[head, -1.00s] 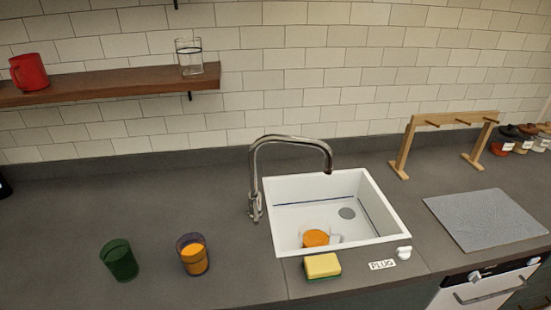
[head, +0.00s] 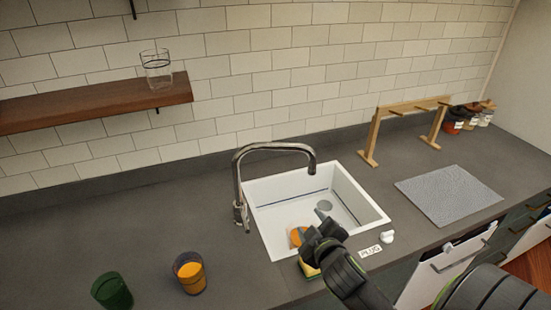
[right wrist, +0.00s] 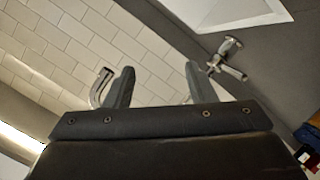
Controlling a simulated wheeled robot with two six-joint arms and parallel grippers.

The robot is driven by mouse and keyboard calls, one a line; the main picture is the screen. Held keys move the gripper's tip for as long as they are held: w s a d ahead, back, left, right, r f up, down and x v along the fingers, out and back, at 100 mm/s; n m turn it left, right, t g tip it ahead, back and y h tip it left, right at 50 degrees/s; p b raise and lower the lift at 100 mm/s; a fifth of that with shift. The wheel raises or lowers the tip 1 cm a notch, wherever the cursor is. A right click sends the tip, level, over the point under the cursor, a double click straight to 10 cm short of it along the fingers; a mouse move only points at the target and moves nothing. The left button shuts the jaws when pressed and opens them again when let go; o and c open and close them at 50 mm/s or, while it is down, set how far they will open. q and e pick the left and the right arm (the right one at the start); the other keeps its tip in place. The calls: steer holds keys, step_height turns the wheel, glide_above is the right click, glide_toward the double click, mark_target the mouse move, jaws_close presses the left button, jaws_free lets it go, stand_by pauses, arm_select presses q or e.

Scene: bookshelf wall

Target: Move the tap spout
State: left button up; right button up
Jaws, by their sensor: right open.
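The chrome tap (head: 238,190) stands at the left edge of the white sink. Its spout (head: 275,147) arches to the right over the basin, with its end above the back part. My right gripper (head: 314,228) is over the sink's front edge, lower in the picture than the spout and apart from it. In the right wrist view its two fingers (right wrist: 158,82) are spread with nothing between them. There the curved spout (right wrist: 101,87) shows beside the left finger and the tap's base and handle (right wrist: 228,55) beyond the right finger. My left gripper is not in view.
The sink (head: 262,232) holds an orange item (head: 297,236), partly hidden by my gripper. A sponge (head: 308,268) lies at its front edge, mostly covered. A green cup (head: 112,291) and an orange-filled glass (head: 189,273) stand left. A wooden rack (head: 372,140) stands right.

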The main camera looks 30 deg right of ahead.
steer(key=w+a+r+n+t+y, duration=0.1)
steer(key=w+r+n+t+y, duration=0.1)
steer(key=w+r+n+t, duration=0.6)
steer(key=w+a+r+n+y, duration=0.1)
steer(key=a+r+n+y, duration=0.3)
steer(key=r+n+y, duration=0.35)
steer(key=w+a+r+n+y, duration=0.2)
steer(key=a+r+n+y, duration=0.2)
steer(key=r+n+y, duration=0.3)
steer(key=n+g+h, duration=0.9)
steer(key=n+g, duration=0.8)
steer(key=n, duration=0.3)
glide_toward(279, 147)
steer(key=b+x, duration=0.4)
steer(key=b, duration=0.2)
steer(key=shift+f, duration=0.3)
steer(key=p+x, duration=0.2)
steer(key=x, duration=0.2)
steer(key=shift+w+a+f, duration=0.1)
steer(key=shift+w+f, duration=0.05)
steer(key=shift+w, duration=0.1)
steer(key=shift+w+f, duration=0.1)
steer(key=shift+f, duration=0.25)
